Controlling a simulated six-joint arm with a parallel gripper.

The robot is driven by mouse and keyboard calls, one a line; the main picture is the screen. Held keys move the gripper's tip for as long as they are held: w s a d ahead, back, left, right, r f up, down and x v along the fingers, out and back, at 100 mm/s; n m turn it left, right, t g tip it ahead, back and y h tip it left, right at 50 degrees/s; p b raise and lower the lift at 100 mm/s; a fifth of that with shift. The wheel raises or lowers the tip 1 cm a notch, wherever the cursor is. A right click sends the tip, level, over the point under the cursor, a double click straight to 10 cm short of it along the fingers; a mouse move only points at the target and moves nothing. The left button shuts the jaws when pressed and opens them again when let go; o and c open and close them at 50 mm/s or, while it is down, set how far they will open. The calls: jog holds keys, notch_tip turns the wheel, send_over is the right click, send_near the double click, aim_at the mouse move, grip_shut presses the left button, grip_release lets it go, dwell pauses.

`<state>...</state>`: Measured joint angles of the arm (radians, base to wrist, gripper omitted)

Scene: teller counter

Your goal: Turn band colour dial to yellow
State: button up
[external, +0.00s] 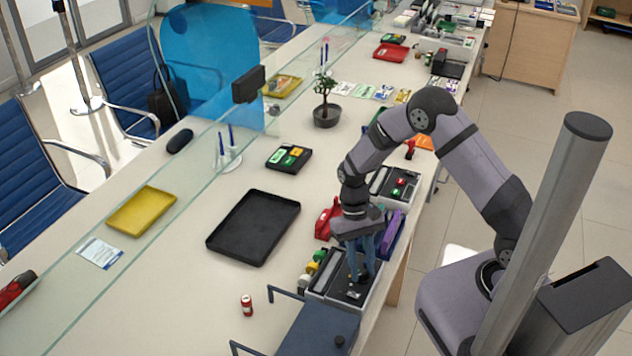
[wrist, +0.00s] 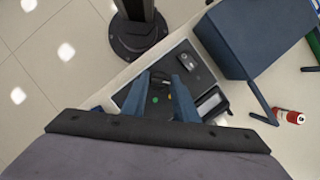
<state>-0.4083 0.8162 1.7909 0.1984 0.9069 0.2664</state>
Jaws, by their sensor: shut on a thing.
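The banding machine, a grey and black box (external: 331,289), stands on the counter under my arm. In the wrist view its dark top panel (wrist: 201,64) has coloured marks, green and orange among them, near the dial. My gripper (external: 360,279) points down at this panel, and its blue fingers also show in the wrist view (wrist: 164,79). The fingers are shut on the small dark dial (wrist: 160,76), which is mostly hidden between them. I cannot tell which colour the dial points to.
A dark blue box-like stand (external: 310,328) and a red-and-white can (external: 246,305) are close by. A black tray (external: 213,242), a red item (external: 323,222) and a purple item (external: 391,236) are near the arm. Bare counter lies left of the can.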

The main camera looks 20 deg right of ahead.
jog(key=m+y, duration=0.1)
jog(key=m, duration=0.3)
jog(key=shift+d+r+m+t+y, duration=0.1)
jog(key=shift+d+m+t+y, duration=0.1)
jog(key=shift+m+t+y, duration=0.15)
jog(key=shift+m+t+y+p, duration=0.35)
jog(key=shift+m+y, duration=0.3)
jog(key=shift+m, duration=1.3)
jog(key=shift+w, duration=0.1)
jog(key=o, duration=1.1)
jog(key=shift+d, duration=0.1)
jog(key=shift+c, duration=0.2)
jog(key=b+v, duration=0.1)
jog(key=v, duration=0.6)
jog(key=shift+r+b, duration=0.15)
jog(key=shift+b, duration=0.2)
jog(key=shift+d, duration=0.1)
